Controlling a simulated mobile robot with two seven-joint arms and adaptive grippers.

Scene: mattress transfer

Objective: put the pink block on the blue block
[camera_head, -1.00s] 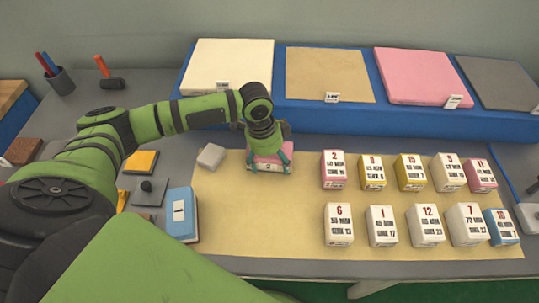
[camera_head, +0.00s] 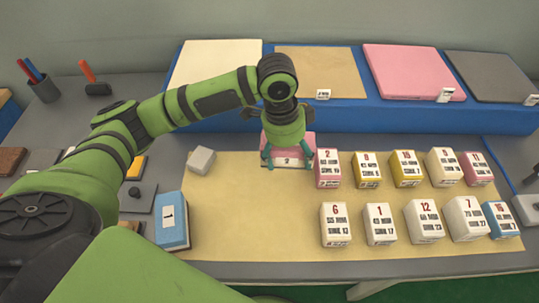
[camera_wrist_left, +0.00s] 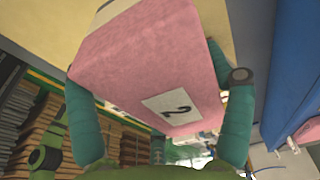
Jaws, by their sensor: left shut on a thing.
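The pink block (camera_head: 296,142), with a white label reading 2, is between the teal fingers of my left gripper (camera_head: 287,158). In the left wrist view the pink block (camera_wrist_left: 145,58) fills the space between both fingers, and the gripper (camera_wrist_left: 160,125) is shut on it. In the head view it is over the back of the tan mat, just left of the small block row; its height is unclear. The blue block (camera_head: 172,222), labelled 1, lies at the mat's left edge, to the left and front of my gripper, with nothing on it. My right gripper is out of view.
Several small numbered blocks (camera_head: 380,223) stand in two rows on the right of the tan mat (camera_head: 250,225). A small grey block (camera_head: 201,159) sits left of my gripper. Behind is a blue ledge (camera_head: 355,122) with flat panels. The mat's front left is clear.

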